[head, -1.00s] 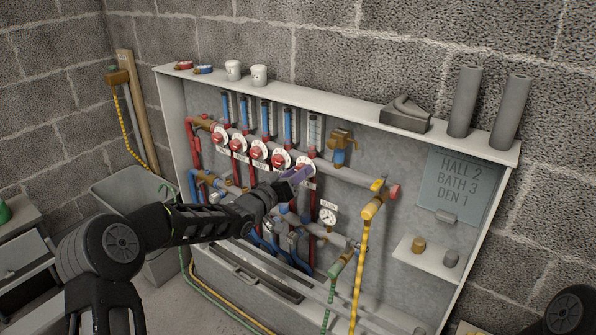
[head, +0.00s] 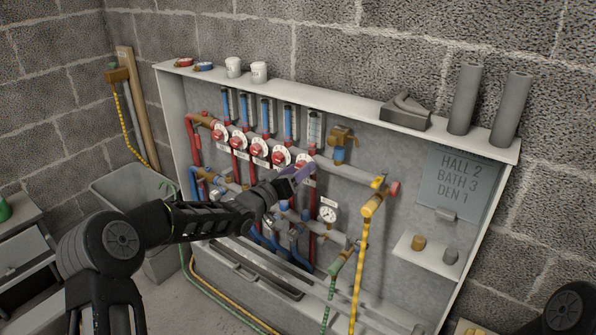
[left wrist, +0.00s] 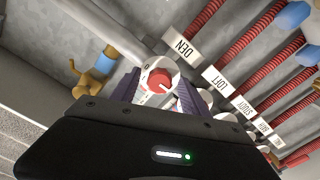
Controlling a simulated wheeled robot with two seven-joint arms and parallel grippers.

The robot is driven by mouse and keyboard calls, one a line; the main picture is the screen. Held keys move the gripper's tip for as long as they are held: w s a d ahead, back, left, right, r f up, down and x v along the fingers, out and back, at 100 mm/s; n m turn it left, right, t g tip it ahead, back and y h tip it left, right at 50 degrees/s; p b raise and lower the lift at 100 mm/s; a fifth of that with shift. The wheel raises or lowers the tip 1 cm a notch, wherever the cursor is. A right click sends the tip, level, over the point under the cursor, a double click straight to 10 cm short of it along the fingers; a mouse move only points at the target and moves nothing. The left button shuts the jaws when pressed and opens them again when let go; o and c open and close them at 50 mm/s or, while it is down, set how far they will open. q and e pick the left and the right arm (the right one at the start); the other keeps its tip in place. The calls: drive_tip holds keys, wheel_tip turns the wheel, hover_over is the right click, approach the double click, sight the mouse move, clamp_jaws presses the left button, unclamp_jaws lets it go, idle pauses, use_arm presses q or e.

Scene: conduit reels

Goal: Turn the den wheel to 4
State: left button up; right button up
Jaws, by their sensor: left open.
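The den wheel (left wrist: 160,81) is a red knob on a white dial, with a white DEN label (left wrist: 183,48) beside it in the left wrist view. In the head view the den wheel (head: 305,160) is the rightmost of a row of red wheels, partly hidden by my gripper. My left gripper (head: 297,173) is open, its purple fingers pointing at this wheel. In the left wrist view the fingers (left wrist: 158,92) stand on either side of the red knob. I cannot tell whether they touch it. The dial's numbers are too small to read. My right gripper is out of view.
Other red wheels (head: 258,151) sit close to the left, with flow tubes (head: 267,112) above. A pressure gauge (head: 327,214) and a brass valve (head: 373,205) are right of my gripper. A grey board (head: 458,184) reads HALL 2, BATH 3, DEN 1.

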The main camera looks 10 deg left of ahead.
use_arm(q)
drive_tip(key=v, duration=0.7)
drive_tip(key=shift+s, duration=0.4)
drive_tip(key=shift+a, duration=0.1)
